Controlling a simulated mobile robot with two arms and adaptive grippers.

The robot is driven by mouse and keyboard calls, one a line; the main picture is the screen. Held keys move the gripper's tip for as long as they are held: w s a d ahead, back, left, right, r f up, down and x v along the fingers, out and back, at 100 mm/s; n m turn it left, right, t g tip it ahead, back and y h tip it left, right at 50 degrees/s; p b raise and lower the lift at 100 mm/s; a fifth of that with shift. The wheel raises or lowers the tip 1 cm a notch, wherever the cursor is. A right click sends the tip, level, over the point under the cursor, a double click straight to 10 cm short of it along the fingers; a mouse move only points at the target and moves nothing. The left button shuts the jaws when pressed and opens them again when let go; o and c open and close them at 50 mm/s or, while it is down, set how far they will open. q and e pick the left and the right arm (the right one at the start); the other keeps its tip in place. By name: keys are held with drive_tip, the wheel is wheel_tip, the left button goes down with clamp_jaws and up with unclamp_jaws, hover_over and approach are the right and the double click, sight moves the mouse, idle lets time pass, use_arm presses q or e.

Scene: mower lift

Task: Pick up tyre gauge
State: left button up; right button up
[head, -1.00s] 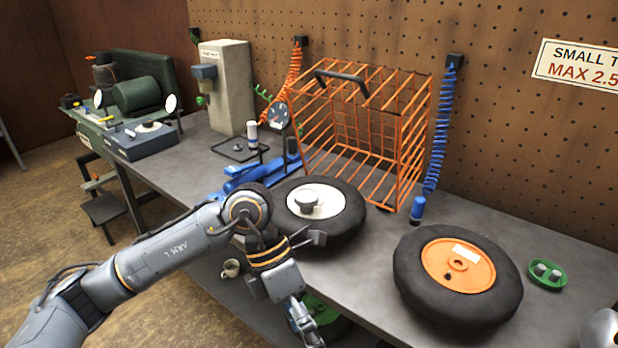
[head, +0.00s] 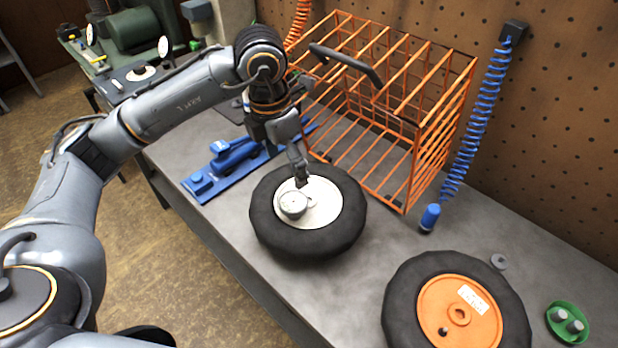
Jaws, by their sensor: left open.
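A small round gauge (head: 293,204) with a pale dial face rests on the white hub (head: 322,208) of a black-tyred wheel (head: 262,226) lying flat on the bench. My left gripper (head: 301,180) comes down from above and is right beside the gauge, at its upper right in the head view. Its fingers are small in the picture, and no object shows held in them. Whether a fingertip touches the gauge or hub, I cannot tell. My right gripper is not in view.
An orange wire cage (head: 412,165) with a black handle stands close behind the wheel. A blue tool (head: 225,165) lies to the left. An orange-hubbed wheel (head: 405,305), a green dish (head: 578,312) and a blue coiled hose (head: 475,125) are to the right. Bare bench (head: 385,250) lies between the wheels.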

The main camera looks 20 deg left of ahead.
sight(293, 201)
use_arm(q)
drive_tip(key=f, duration=0.2)
drive_tip(key=f+p, duration=0.1)
drive_tip(key=f, duration=0.1)
drive_tip(key=shift+s+d, duration=0.1)
drive_tip(key=shift+s, duration=0.25)
drive_tip(key=f, duration=0.2)
drive_tip(key=w+f, duration=0.1)
drive_tip(key=f, duration=0.1)
drive_tip(key=shift+w+d+p, duration=0.1)
drive_tip(key=shift+d+p, duration=0.05)
drive_tip(key=shift+p, duration=0.25)
drive_tip(key=shift+f+p, duration=0.35)
wheel_tip(293, 201, down, 4)
drive_tip(key=shift+d+r+p, duration=0.15)
drive_tip(key=shift+r+p, duration=0.1)
drive_tip(key=shift+p, duration=0.55)
drive_tip(key=shift+w+f, duration=0.1)
drive_tip(key=shift+f, duration=0.4)
drive_tip(key=c, duration=1.4)
drive_tip(key=shift+c, duration=0.3)
